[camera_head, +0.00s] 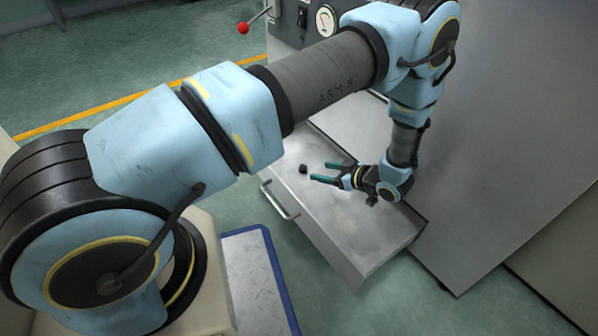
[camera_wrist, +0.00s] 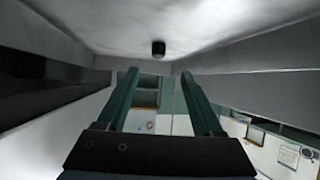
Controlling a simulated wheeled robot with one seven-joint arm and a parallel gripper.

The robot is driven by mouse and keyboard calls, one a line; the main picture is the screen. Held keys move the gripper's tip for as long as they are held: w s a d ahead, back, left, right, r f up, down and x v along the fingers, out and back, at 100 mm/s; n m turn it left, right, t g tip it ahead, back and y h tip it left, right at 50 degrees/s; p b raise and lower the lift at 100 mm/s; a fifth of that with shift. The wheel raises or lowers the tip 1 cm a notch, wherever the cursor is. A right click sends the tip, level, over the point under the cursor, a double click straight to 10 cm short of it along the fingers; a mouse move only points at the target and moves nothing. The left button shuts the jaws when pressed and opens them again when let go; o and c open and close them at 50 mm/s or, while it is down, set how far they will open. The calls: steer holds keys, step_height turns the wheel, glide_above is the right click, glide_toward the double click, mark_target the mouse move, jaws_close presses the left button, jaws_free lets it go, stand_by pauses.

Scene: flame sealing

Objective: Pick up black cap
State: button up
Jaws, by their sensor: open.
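The black cap (camera_head: 303,169) is a small dark piece on the light metal surface of a pulled-out drawer (camera_head: 345,240). My gripper (camera_head: 325,172) is low over the drawer, its two teal fingers pointing left toward the cap, apart and empty. The cap lies just beyond the fingertips, a small gap away. In the wrist view the cap (camera_wrist: 158,48) shows beyond the open fingers (camera_wrist: 160,72), near the middle between them, on the pale metal surface. Whether the fingers touch the drawer surface cannot be told.
A large grey cabinet (camera_head: 500,130) stands right of and behind the drawer. A drawer handle (camera_head: 280,200) is at its left front. A panel with a gauge (camera_head: 326,20) and a red-knobbed lever (camera_head: 243,27) is at the back. The drawer surface around the cap is bare.

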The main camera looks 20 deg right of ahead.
mark_target(306, 169)
steer(key=shift+w+f+b, duration=0.3)
steer(key=shift+w+f, duration=0.15)
steer(key=shift+f, duration=0.2)
steer(key=b+x, duration=0.3)
steer(key=x, duration=0.4)
steer(key=shift+w+a, duration=0.1)
steer(key=shift+w, duration=0.05)
jaws_close()
